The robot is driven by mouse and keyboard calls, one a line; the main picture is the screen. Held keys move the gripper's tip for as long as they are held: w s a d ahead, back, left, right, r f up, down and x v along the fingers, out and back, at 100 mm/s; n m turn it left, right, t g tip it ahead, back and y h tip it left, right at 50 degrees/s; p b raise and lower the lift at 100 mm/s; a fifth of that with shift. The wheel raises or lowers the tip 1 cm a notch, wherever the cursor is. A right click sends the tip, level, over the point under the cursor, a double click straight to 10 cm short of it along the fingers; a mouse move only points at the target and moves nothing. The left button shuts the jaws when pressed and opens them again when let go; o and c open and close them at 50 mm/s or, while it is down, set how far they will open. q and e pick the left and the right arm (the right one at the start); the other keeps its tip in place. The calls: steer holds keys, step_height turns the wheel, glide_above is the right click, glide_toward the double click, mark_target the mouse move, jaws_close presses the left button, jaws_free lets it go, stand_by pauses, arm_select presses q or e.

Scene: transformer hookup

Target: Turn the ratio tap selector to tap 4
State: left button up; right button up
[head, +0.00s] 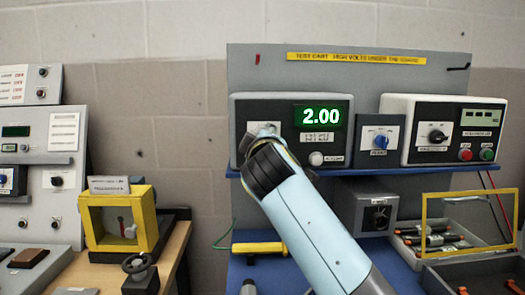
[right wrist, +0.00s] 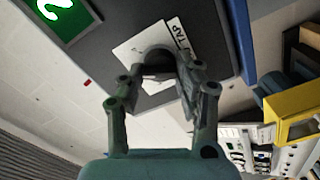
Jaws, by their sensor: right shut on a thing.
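The ratio meter (head: 241,103) stands on the cart shelf, with a green display (head: 321,117) reading 2.00. Its tap selector is a dark round knob (right wrist: 157,60) on a white card (right wrist: 128,52) lettered "TAP" in the right wrist view. My right gripper (right wrist: 156,76) is shut on this knob, one finger on each side. In the head view my right arm comes up from below and its wrist hides the knob and most of the card (head: 264,128). The pointer and tap marks cannot be read. My left gripper is not in view.
Below are a grey box (head: 365,207) and a tray of clips (head: 438,241). A yellow-framed guard (head: 120,222) stands on the left bench.

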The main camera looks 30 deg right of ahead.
steer(key=shift+d+f+m+b, duration=0.1)
steer(key=shift+m+b, duration=0.85)
steer(key=shift+m, duration=0.65)
steer(key=shift+f+m+b, duration=0.1)
steer(key=shift+m+b, duration=0.85)
steer(key=shift+m, duration=0.65)
steer(key=o, duration=1.1)
steer(key=shift+s+r, duration=0.1)
steer(key=shift+r, duration=0.05)
steer(key=shift+o, duration=0.2)
steer(key=shift+r, duration=0.1)
step_height(320, 180, up, 10)
